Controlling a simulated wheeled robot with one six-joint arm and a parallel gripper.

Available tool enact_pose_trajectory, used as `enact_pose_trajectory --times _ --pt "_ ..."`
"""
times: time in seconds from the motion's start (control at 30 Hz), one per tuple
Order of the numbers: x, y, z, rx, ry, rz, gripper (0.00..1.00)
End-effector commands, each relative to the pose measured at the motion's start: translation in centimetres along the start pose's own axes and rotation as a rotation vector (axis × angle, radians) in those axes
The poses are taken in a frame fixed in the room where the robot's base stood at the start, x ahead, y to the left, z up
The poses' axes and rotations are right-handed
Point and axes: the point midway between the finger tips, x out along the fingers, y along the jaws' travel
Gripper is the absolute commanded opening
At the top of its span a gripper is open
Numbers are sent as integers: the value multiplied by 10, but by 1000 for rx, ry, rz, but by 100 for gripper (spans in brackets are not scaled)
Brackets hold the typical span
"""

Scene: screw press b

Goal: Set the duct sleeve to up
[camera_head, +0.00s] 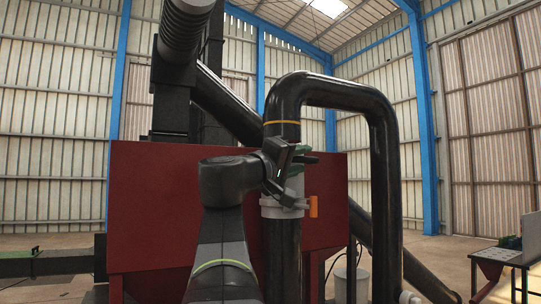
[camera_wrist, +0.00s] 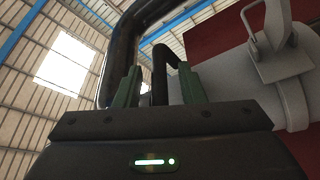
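The duct sleeve (camera_head: 281,211) is a pale grey collar around the upright black duct, below a yellow ring (camera_head: 282,122). An orange tab (camera_head: 313,206) sticks out at its right side. My gripper (camera_head: 298,158) is in front of the duct, just above the collar, and hides part of it.
A dark red machine body (camera_head: 150,215) stands behind my arm. The black duct (camera_head: 384,190) bends over and comes down on the right. A metal table (camera_head: 505,256) stands at the far right. Open floor shows between the duct and the table.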

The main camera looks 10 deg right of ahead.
Motion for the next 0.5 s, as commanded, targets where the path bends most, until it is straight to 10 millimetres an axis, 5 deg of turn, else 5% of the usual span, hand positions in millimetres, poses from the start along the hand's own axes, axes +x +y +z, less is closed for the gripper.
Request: enact_pose_trajectory --times 0.4,0.5 --pt "7 0 0 1 0 0 36" --pt "7 0 0 1 0 0 16"
